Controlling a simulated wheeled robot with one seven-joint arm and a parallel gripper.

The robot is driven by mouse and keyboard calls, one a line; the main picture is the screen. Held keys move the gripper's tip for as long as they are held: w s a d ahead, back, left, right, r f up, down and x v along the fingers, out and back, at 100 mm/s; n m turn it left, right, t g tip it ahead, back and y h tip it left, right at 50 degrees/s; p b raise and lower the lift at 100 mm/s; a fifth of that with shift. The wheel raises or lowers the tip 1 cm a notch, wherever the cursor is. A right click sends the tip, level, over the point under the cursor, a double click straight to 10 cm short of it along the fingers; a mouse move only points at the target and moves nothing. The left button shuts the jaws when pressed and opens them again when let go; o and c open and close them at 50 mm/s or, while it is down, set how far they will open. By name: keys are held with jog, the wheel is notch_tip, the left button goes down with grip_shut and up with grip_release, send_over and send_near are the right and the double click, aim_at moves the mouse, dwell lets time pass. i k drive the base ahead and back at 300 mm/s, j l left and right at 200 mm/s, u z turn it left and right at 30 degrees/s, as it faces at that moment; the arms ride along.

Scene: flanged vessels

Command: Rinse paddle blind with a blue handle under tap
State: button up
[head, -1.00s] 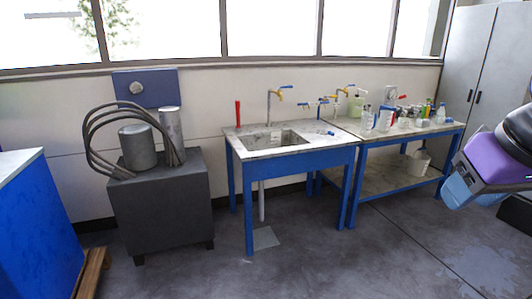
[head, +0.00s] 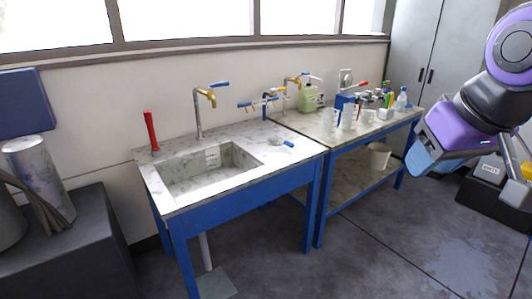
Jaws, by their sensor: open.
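The paddle blind with a blue handle (head: 288,143) lies flat on the marble top, right of the sink basin. Its small grey disc points left, towards the basin. The sink (head: 206,170) is a rectangular basin set in the top of a blue-framed table. The tap (head: 199,108) stands behind the basin, with a grey upright pipe, a yellow spout and a blue lever. My gripper (head: 421,156), purple with light blue ends, hangs at the right. It is open, empty and well apart from the blind; its inner faces are hidden.
A red-handled item (head: 151,131) stands at the sink's back left corner. A second table (head: 345,142) on the right holds a green jug (head: 308,98), white beakers and bottles. A dark grey cabinet (head: 75,235) stands at the left. The floor before the tables is clear.

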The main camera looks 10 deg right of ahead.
aim_at(224, 84)
jog(key=i+j+z, duration=0.15)
jog(key=i, duration=0.3)
jog(key=i+l+u, duration=0.35)
jog(key=i, duration=0.35)
jog(key=i+l+u, duration=0.35)
jog(key=i, duration=0.3)
jog(key=i+l+u, duration=0.3)
jog(key=i+l, duration=0.3)
jog(key=l, duration=0.1)
